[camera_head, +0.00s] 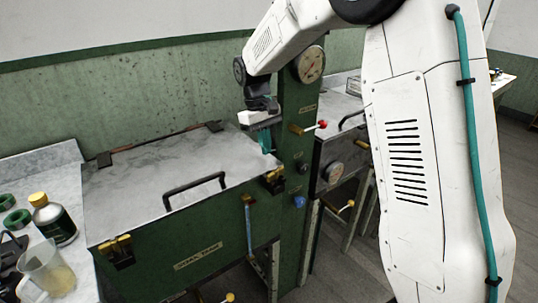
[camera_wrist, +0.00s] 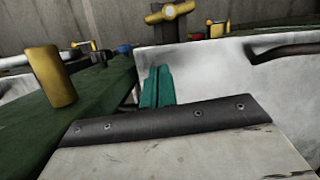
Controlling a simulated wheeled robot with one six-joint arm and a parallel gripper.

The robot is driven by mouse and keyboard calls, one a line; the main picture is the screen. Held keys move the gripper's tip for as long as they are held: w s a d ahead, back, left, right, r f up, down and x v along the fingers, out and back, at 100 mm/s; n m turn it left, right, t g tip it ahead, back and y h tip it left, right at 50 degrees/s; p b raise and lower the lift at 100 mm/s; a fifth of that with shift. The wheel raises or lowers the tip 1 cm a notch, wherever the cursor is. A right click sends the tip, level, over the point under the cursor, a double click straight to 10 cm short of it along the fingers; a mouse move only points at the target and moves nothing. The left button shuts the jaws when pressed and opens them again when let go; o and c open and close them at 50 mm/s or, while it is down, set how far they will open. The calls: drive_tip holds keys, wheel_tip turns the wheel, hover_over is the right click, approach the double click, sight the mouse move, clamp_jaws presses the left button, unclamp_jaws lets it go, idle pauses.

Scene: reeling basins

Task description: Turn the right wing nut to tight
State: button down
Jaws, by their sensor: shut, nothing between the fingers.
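The right wing nut (camera_head: 273,180) is a brass-yellow piece at the front right corner of the grey lid, against the green post. In the wrist view, a brass T-shaped piece (camera_wrist: 168,12) at the top edge appears to be this nut. My gripper (camera_head: 265,143) has teal fingers and points down over the lid's right side, behind the nut and apart from it. Its fingers (camera_wrist: 157,88) are shut and empty in the wrist view. Another brass wing nut (camera_head: 117,250) sits at the lid's front left corner. The picture does not show how tight either is.
A black handle (camera_head: 194,190) stands on the lid. A bottle (camera_head: 53,220) and a jug (camera_head: 46,268) stand at left.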

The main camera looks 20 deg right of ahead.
drive_tip(key=v, duration=0.6)
drive_tip(key=shift+a+r, duration=0.4)
drive_tip(key=c, duration=2)
unclamp_jaws()
drive_tip(key=shift+r, duration=0.3)
drive_tip(key=o, duration=0.6)
drive_tip(key=shift+s+r, duration=0.15)
drive_tip(key=o, duration=1)
drive_tip(key=s, duration=0.2)
drive_tip(key=shift+s+d+f+t, duration=0.2)
drive_tip(key=shift+s+d+t, duration=0.05)
drive_tip(key=shift+s+t, duration=0.15)
drive_tip(key=shift+c, duration=0.2)
drive_tip(key=t+y, duration=0.1)
drive_tip(key=t, duration=0.1)
hover_over(276, 169)
wheel_tip(276, 169, down, 2)
drive_tip(key=shift+a+f+n, duration=0.1)
drive_tip(key=shift+n, duration=0.2)
wheel_tip(276, 169, down, 8)
drive_tip(key=shift+r, duration=0.15)
